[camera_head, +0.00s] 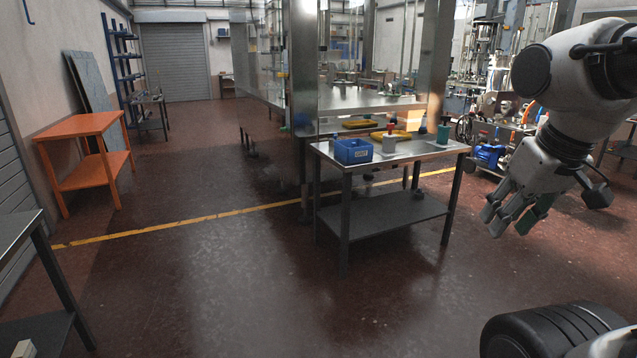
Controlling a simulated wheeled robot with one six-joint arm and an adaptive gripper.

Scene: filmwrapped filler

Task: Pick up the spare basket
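A blue open-topped basket (353,151) with a small white label stands on the left front part of a metal table (420,149). The label is too small to read surely. My gripper (511,224) hangs in the air at the right, pointing down, well apart from the basket and to the right of the table. Its fingers look spread, with nothing seen between them.
A glass-panelled metal frame (304,90) stands behind. An orange table (84,127) is at the left. The floor in front is clear.

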